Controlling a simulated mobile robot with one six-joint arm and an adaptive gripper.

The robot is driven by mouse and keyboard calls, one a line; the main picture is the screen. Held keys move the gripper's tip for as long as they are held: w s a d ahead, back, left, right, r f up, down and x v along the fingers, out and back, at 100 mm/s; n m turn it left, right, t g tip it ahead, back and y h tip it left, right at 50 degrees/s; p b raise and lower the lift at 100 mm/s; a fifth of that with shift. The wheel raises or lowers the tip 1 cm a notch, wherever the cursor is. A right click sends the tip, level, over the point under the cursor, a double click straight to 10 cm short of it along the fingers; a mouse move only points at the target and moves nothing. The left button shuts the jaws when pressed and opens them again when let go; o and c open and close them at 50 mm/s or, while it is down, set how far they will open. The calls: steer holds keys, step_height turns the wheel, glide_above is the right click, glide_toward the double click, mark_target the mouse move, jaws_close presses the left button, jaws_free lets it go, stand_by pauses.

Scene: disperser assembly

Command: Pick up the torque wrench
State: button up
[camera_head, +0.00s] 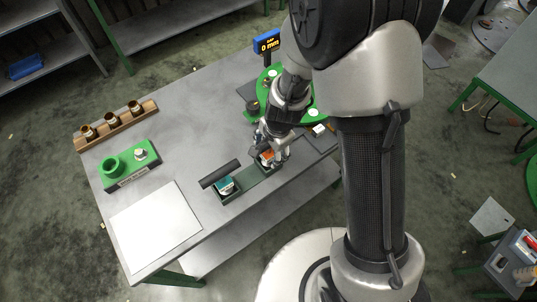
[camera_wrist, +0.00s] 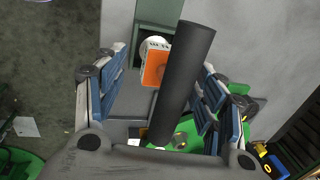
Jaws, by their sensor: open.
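A tool with an orange face (camera_wrist: 155,68) and a long dark cylindrical handle (camera_wrist: 185,75) shows in the wrist view; it seems to be the torque wrench. Its handle stands up toward the camera, tilted, between the fingers and nearer the right one. In the head view its orange part (camera_head: 267,156) sits in the right end of a dark green tray (camera_head: 255,177), mostly hidden by my gripper (camera_head: 270,143). My gripper, also in the wrist view (camera_wrist: 165,60), is open around the handle. I see no clear contact.
A similar teal-faced tool (camera_head: 225,186) with a dark handle (camera_head: 219,174) sits in the tray's left end. A green fixture (camera_head: 312,113) and a display (camera_head: 267,42) stand behind. A green block (camera_head: 131,165), a wooden rack (camera_head: 117,124) and a white plate (camera_head: 155,228) lie left.

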mark_target(268, 154)
steer(key=f, duration=0.1)
steer(key=f+b, duration=0.1)
steer(key=shift+w+a+f, duration=0.2)
steer(key=shift+w+f, duration=0.1)
steer(key=shift+f, duration=0.1)
steer(key=shift+r, duration=0.1)
steer(key=shift+c, duration=0.3)
steer(key=c, duration=1.5)
